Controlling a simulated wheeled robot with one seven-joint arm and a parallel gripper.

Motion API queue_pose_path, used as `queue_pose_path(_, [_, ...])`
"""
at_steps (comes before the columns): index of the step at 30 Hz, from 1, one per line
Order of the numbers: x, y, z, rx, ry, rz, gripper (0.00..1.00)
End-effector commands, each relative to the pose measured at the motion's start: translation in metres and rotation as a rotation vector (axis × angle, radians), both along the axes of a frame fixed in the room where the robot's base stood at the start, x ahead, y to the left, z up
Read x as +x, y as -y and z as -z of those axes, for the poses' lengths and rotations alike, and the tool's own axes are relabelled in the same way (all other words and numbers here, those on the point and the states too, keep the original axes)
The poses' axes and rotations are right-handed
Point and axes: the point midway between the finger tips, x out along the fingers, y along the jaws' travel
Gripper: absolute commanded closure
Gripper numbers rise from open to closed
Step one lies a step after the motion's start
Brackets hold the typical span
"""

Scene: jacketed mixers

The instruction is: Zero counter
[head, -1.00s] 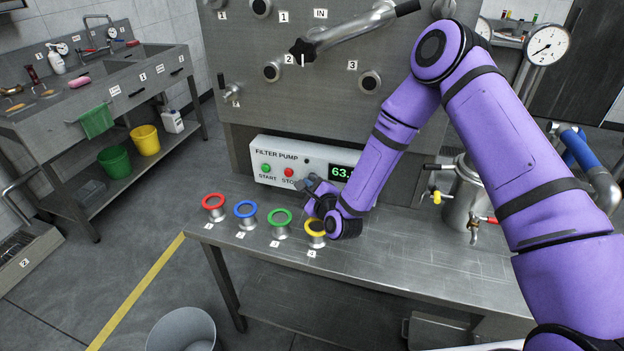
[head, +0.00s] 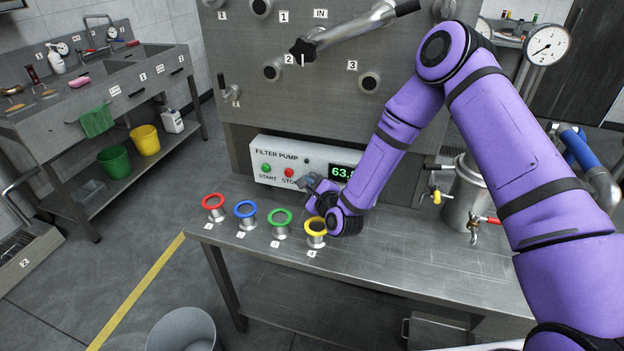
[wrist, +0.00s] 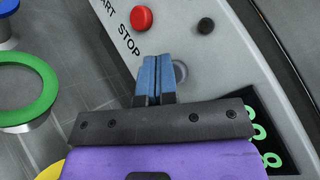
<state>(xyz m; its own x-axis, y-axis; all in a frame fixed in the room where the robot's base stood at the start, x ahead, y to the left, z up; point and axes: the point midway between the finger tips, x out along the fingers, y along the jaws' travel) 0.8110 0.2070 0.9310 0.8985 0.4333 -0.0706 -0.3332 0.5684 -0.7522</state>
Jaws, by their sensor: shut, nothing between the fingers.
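The white filter pump box (head: 275,152) stands on the bench against the steel panel. Its front has a green START button (head: 266,168), a red STOP button (head: 289,172) and a small black round part (head: 306,161). Its counter display (head: 341,172) shows green digits beginning 63, the rest hidden by my arm. My gripper (head: 308,181) is shut and empty in front of the box, right of STOP. In the wrist view its blue fingertips (wrist: 155,62) overlap the box face beside a grey round part (wrist: 180,70), partly hidden behind them. I cannot tell if they touch it. The black part (wrist: 206,53) is further right.
Red (head: 213,201), blue (head: 245,209), green (head: 280,217) and yellow (head: 316,227) rings on metal stubs line the bench left and below my gripper. The bench front (head: 400,265) is clear.

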Motion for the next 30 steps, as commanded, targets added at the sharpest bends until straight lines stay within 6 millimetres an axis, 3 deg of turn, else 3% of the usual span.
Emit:
queue_pose_path(21, [0.0042, 0.0016, 0.0001, 0.0, -0.001, 0.001, 1.0])
queue_pose_path(30, [-0.0052, -0.0018, 0.0005, 0.0, -0.002, 0.0, 1.0])
